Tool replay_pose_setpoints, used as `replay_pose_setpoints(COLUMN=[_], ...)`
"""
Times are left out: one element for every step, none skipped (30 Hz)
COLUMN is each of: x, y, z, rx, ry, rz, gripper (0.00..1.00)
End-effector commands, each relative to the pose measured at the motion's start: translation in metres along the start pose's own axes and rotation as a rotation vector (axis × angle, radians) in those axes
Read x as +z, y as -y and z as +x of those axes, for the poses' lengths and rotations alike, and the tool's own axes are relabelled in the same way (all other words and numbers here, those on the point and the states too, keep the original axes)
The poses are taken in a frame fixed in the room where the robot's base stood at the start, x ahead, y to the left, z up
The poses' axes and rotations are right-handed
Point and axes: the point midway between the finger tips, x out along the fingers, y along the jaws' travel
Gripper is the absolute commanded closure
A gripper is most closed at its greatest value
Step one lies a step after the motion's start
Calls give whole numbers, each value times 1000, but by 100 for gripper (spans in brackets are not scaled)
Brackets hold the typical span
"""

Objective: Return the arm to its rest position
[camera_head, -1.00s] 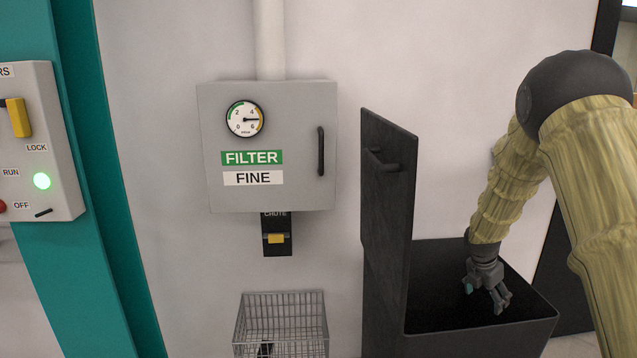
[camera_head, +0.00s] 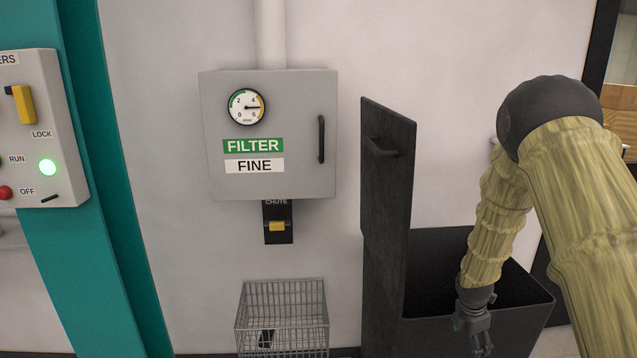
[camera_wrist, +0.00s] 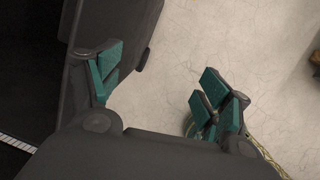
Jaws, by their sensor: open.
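My gripper (camera_head: 478,338) hangs fingers-down in the head view, at the near side of the black open-topped bin (camera_head: 520,315). It shows in front of the bin's front wall. My arm, in a yellowish sleeve, reaches down to it from the right. In the wrist view the gripper (camera_wrist: 155,95) has its teal-padded fingers spread wide apart, with only pale floor between them. The bin's dark wall (camera_wrist: 125,35) is close beside the left finger; I cannot tell whether they touch.
The bin's raised dark panel (camera_head: 388,190) stands left of the arm. A grey filter cabinet (camera_head: 220,110) hangs on the wall above a wire basket (camera_head: 283,320) holding a dark item. A control box (camera_head: 40,120) is at far left. Pale floor (camera_wrist: 185,60) is clear beside the bin.

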Motion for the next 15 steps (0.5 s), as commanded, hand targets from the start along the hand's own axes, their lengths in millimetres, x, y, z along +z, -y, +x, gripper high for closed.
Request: replay_pose_setpoints(x=[-16,-25,-39,-50,-61,-77,-88,-100,-114,-125,-136,-151,-162,-172,-185], y=[13,19,30,38,47,61,71,81,96,107,119,135,148,161,178], z=[16,24,37,47,57,69,78,86,96,104,110,118,124,130,136], rx=[-7,-9,-15,-19,-24,-32,-38,-44,-53,-61,-69,-81,-90,-101,-114], ry=[-19,-29,-45,-58,-70,-87,-99,-110,-124,-134,-143,-155,-162,-169,-176], rz=[42,73,120,159,202,260,305,351,412,460,507,573,622,673,742], gripper=[22,22,22,22,22,22,22,22,22,22,22,22,22,22,22])
